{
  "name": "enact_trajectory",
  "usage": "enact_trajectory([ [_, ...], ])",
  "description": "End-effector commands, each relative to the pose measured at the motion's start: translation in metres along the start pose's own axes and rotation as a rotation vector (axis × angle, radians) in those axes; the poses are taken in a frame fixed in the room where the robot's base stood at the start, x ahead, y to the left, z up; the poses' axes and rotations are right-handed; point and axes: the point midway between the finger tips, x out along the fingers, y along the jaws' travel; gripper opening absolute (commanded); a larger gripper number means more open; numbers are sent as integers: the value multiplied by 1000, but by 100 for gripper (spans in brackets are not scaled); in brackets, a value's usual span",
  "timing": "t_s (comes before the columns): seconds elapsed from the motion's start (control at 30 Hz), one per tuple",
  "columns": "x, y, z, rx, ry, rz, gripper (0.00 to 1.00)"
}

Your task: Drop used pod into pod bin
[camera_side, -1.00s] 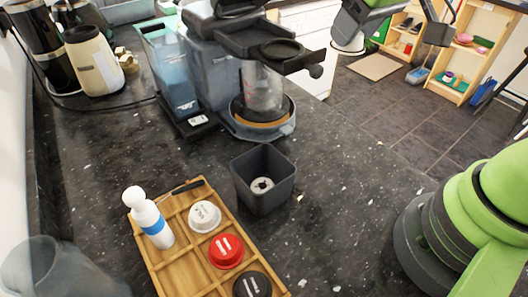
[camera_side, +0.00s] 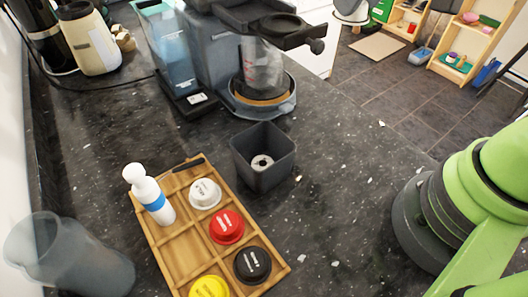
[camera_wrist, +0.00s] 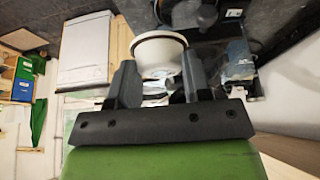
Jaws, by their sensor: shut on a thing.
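The used pod (camera_wrist: 158,55) looks like a white cup with a pale rim in the wrist view. My gripper (camera_wrist: 160,78) is shut on it, one dark finger on each side. The pod bin (camera_side: 268,178) is a dark grey, open-topped square box on the granite counter. A small white ring-shaped thing (camera_side: 262,161) lies inside it. The held pod is up and to the right of the bin in the picture, apart from it.
A coffee machine (camera_side: 218,60) with a glass stands behind the bin. A wooden tray (camera_side: 184,240) with white, red, black and yellow pods and a white bottle (camera_side: 148,193) is in front. A clear jug (camera_side: 70,258) stands at left. Counter right of the bin is clear.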

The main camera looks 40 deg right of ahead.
Motion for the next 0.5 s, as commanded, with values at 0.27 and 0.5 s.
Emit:
enact_trajectory([
  [0.27,-40,0,-18,0,9,0,23],
  [0.5,-37,-49,-20,-17,-26,-11,23],
])
